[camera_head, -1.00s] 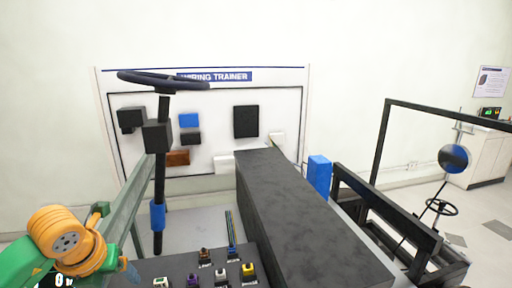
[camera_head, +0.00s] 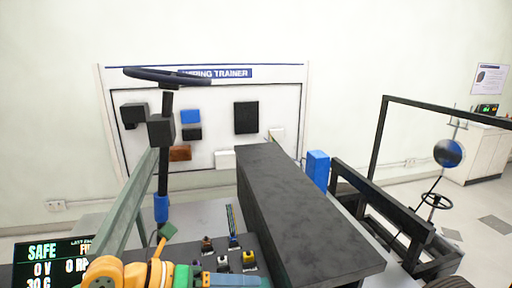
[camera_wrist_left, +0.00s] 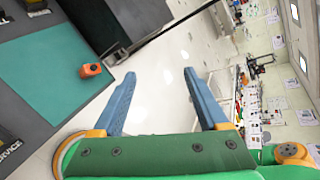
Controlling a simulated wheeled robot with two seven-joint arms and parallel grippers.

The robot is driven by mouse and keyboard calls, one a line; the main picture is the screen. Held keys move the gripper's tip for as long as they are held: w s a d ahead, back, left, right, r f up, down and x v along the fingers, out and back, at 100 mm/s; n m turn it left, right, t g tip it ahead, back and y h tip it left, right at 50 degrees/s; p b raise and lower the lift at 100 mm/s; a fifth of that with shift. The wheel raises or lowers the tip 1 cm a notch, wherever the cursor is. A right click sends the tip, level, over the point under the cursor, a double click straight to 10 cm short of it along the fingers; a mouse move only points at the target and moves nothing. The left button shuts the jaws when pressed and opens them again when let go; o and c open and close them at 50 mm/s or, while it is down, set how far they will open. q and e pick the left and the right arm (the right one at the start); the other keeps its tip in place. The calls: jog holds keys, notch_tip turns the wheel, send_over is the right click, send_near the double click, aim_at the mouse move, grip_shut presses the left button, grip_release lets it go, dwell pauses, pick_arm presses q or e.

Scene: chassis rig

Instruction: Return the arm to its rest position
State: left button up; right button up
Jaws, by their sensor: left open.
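My left gripper (camera_wrist_left: 160,76) shows in the wrist view with its two blue-grey fingers spread wide and nothing between them. Pale floor and room lie behind the fingers. In the head view my left arm (camera_head: 135,275) enters along the bottom edge, with orange and green joints. A blue-grey part of it reaches right across the front of the dark connector panel (camera_head: 215,254), partly covering it. The fingertips cannot be made out there. My right gripper is not in view.
A long black box (camera_head: 290,205) stands right of the connectors. A steering wheel (camera_head: 165,77) on a black column rises at left before the wiring trainer board (camera_head: 222,140). A SAFE display (camera_head: 45,252) is lower left.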

pick_arm(q)
notch_tip(320, 180, up, 11)
jog(key=d+n+t+h, duration=0.3)
jog(key=n+t+h, duration=0.3)
jog(key=n+h, duration=0.15)
jog(key=w+a+n+t+y, duration=0.4)
jog(key=a+n+t+y, duration=0.35)
jog(key=n+t, duration=0.4)
jog(key=a+f+n+g+y, duration=0.5)
jog(key=a+f+n+y, duration=0.4)
jog(key=f+n+y, duration=0.4)
jog(key=s+a+f+n+g, duration=0.25)
jog(key=s+f+g, duration=0.4)
jog(key=f, duration=0.55)
jog(key=s+d+f+n+g+h, duration=0.1)
jog(key=s+d+f+g, duration=0.1)
jog(key=s+f+g, duration=0.45)
jog(key=s+d+f+g, duration=0.1)
jog(key=s+f, duration=0.2)
jog(key=s, duration=0.6)
notch_tip(320, 180, down, 23)
jog(key=s+b, duration=0.2)
jog(key=b, duration=0.4)
jog(key=s+a+f+g+b, duration=0.2)
jog(key=s+f+b, duration=0.2)
jog(key=s+f, duration=0.7)
notch_tip(320, 180, down, 3)
jog(key=shift+s+r, duration=0.1)
jog(key=shift+s, duration=0.25)
